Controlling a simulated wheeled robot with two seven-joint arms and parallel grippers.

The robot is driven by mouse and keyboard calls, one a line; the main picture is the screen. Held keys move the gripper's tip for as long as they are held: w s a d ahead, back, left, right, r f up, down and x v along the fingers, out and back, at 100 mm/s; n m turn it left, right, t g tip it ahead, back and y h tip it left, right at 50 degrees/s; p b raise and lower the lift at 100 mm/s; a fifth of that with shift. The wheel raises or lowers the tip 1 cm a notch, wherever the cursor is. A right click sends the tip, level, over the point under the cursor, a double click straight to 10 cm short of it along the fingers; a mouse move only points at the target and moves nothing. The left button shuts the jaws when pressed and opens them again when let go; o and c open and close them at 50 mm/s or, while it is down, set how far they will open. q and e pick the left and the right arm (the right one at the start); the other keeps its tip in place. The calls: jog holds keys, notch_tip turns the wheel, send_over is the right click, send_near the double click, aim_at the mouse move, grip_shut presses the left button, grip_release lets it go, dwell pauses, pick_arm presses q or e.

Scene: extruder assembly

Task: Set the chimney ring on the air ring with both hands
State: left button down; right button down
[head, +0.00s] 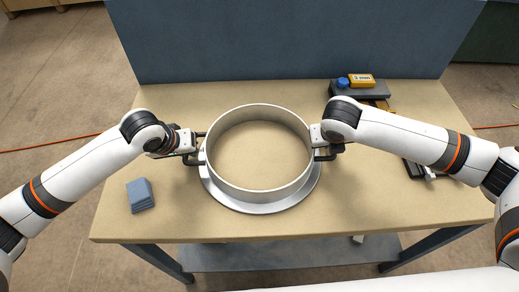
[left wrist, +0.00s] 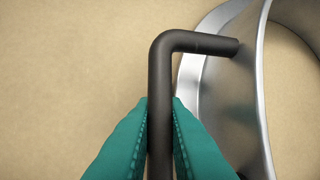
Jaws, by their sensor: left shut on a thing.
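The chimney ring (head: 262,179), a tall silver-grey hoop with black side handles, is upright at the middle of the table in the head view. The air ring (head: 262,207), a wide silver flange, shows below it along the front and sides. I cannot tell whether they touch or a small gap remains. My left gripper (head: 195,150) is shut on the left handle; the left wrist view shows its teal fingers (left wrist: 160,125) on both sides of the black bent bar (left wrist: 160,80). My right gripper (head: 322,146) is at the right handle; its fingers are too hidden to judge.
A small blue-grey stack (head: 140,195) lies at the table's left. A grey block with a yellow box (head: 361,80) and a blue round piece (head: 343,82) stands at the back right. Dark items lie partly behind my right arm. The table front (head: 330,222) is clear.

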pick_arm(q)
jog(key=shift+w+r, duration=0.1)
jog(key=shift+r, duration=0.15)
pick_arm(e)
jog(key=shift+w+r, duration=0.15)
jog(key=shift+r, duration=0.15)
